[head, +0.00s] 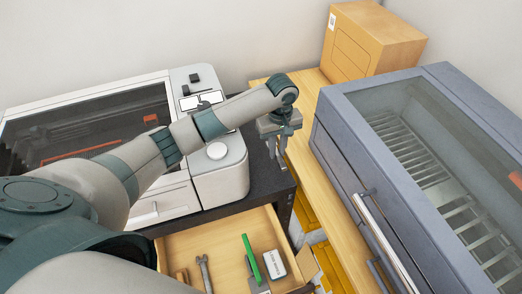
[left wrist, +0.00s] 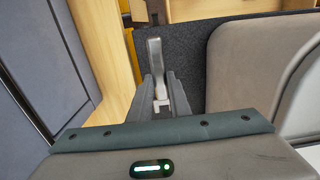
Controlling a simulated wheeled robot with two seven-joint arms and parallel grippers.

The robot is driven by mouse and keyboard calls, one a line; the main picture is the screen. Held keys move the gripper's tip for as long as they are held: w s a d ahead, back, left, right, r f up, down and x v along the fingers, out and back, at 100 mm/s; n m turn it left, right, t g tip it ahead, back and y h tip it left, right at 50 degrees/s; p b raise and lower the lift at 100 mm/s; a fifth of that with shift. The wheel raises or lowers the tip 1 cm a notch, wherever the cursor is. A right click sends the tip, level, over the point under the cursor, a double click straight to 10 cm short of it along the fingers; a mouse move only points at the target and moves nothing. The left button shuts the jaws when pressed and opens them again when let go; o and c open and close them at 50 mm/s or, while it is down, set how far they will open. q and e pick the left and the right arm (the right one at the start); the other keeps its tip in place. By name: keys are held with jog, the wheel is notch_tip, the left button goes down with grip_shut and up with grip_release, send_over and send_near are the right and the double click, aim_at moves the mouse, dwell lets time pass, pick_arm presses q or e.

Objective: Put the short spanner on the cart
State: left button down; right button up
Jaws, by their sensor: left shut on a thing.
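My left gripper (head: 279,155) hangs pointing down over the right end of a dark worktop (head: 262,172), beside a wooden bench. In the left wrist view its fingers (left wrist: 163,100) are shut on a slim silver metal tool, which looks like the short spanner (left wrist: 155,57); it sticks out past the fingertips. The tool is hard to make out in the head view. Another grey spanner (head: 204,272) lies in an open wooden drawer (head: 190,243). I cannot tell which surface is the cart. My right gripper is out of view.
The drawer also holds a green bar (head: 251,260) and a small white box (head: 274,264). A white machine (head: 222,172) stands left of the gripper, a large grey-blue cabinet (head: 345,150) right. A wooden box (head: 372,42) sits on the wooden bench (head: 318,150), which has bare room.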

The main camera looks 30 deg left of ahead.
pick_arm(q)
send_near(262, 159)
jog(key=shift+s+d+f, duration=0.15)
jog(key=shift+d+f, duration=0.4)
jog(key=shift+w+a+f, duration=0.2)
jog(key=shift+a+f, duration=0.2)
jog(key=shift+a, duration=0.15)
notch_tip(262, 159, down, 3)
jog(key=shift+f+b, duration=0.2)
jog(key=shift+b, duration=0.5)
jog(key=shift+f+b, duration=0.3)
jog(key=shift+f, duration=0.05)
jog(key=shift+s, duration=0.1)
